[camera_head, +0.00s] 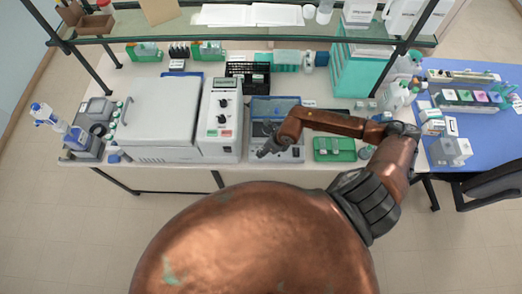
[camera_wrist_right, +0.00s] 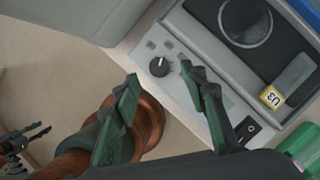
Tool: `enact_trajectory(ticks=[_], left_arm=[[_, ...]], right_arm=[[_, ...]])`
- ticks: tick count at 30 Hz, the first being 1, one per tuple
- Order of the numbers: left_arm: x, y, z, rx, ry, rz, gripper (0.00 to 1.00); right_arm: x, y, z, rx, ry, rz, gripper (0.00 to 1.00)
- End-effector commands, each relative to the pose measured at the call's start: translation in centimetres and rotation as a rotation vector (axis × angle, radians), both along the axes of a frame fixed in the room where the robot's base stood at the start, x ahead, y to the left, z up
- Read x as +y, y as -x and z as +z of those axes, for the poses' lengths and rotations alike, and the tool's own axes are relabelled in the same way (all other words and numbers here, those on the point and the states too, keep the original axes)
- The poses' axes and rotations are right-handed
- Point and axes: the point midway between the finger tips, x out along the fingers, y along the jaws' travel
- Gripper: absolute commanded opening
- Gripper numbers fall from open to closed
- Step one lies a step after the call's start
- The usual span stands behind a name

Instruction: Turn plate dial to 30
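The plate dial (camera_wrist_right: 159,67) is a small black round knob with a white mark, on the sloped front panel of a grey plate device (camera_wrist_right: 178,90). In the head view the device (camera_head: 289,155) stands at the table's front edge, partly hidden by my right arm; the dial cannot be made out there. My right gripper (camera_wrist_right: 159,77) is open, its two dark fingers apart on either side of the dial in the picture; contact cannot be told. In the head view it (camera_head: 268,149) is over the device's front. My left gripper (camera_wrist_right: 42,130) shows small in the wrist view, fingers apart, far from the device.
A power switch (camera_wrist_right: 248,130) and a yellow tag marked U3 (camera_wrist_right: 271,97) are on the device. A green tray (camera_head: 334,156) stands just right of it, and a white instrument (camera_head: 220,125) with knobs just left. A shelf (camera_head: 240,40) spans the table's back.

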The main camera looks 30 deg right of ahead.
Motion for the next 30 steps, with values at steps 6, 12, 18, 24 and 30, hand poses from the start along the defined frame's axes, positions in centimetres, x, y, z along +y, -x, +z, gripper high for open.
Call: enact_trajectory(ticks=[6,12,18,24,30], left_arm=[[0.0,0.0,1.0,0.000,0.000,0.000,0.40],[0.0,0.0,1.2,-0.001,0.000,0.000,0.40],[0.0,0.0,1.1,-0.001,0.000,-0.001,0.40],[0.0,0.0,1.1,-0.001,0.000,-0.001,0.40],[0.0,0.0,1.1,-0.001,0.000,-0.001,0.40]], right_arm=[[0.7,-1.1,-2.8,0.001,-0.002,-0.001,0.40],[0.9,-1.4,-3.9,0.000,-0.002,-0.001,0.40],[0.9,-1.4,-4.0,0.000,-0.002,0.001,0.40],[0.9,-1.4,-4.0,0.000,-0.002,0.000,0.29],[0.9,-1.4,-4.0,0.000,-0.002,0.000,0.15]])
